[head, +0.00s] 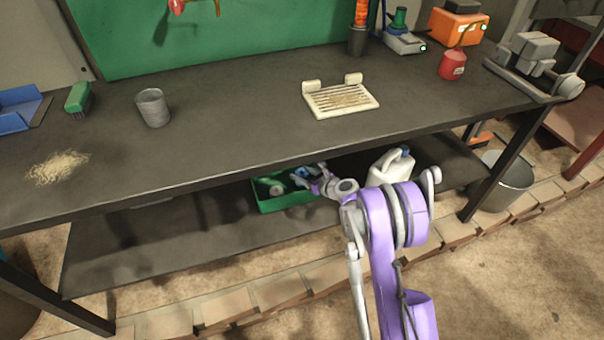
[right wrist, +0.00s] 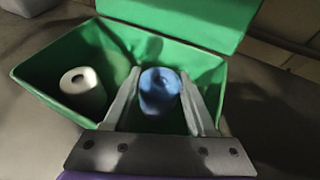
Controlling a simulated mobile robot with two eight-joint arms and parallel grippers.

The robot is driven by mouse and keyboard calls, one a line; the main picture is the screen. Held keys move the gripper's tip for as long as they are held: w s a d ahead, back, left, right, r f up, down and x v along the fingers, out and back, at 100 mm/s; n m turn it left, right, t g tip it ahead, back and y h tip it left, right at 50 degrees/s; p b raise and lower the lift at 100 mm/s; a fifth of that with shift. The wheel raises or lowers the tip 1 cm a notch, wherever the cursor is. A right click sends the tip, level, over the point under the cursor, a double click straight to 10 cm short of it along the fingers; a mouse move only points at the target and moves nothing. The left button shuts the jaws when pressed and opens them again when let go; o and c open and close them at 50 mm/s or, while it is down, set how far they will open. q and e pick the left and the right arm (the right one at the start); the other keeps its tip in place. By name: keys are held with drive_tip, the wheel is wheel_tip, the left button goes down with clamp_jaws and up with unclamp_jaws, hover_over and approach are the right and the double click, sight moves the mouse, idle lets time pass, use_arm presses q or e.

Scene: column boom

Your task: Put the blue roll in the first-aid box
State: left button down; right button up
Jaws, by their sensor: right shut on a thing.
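The green first-aid box (head: 279,204) stands open on the lower shelf under the workbench, and its walls show in the right wrist view (right wrist: 45,62). The blue roll (right wrist: 160,90) is between the two fingers of my right gripper (right wrist: 160,85), which is shut on it. In the right wrist view the roll shows within the outline of the box; whether it touches the bottom cannot be told. A white roll (right wrist: 81,88) stands in the box to the left of the blue one. In the head view my right gripper (head: 308,176) is at the box, partly under the bench edge. My left gripper is not in view.
The bench top (head: 230,125) overhangs the lower shelf (head: 190,245). A white jug (head: 390,167) stands on that shelf to the right of my gripper. A metal bucket (head: 503,180) stands right of the bench leg. The shelf left of the box is mostly clear.

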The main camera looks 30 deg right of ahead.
drive_tip(key=o, duration=1.3)
drive_tip(key=shift+o, duration=0.2)
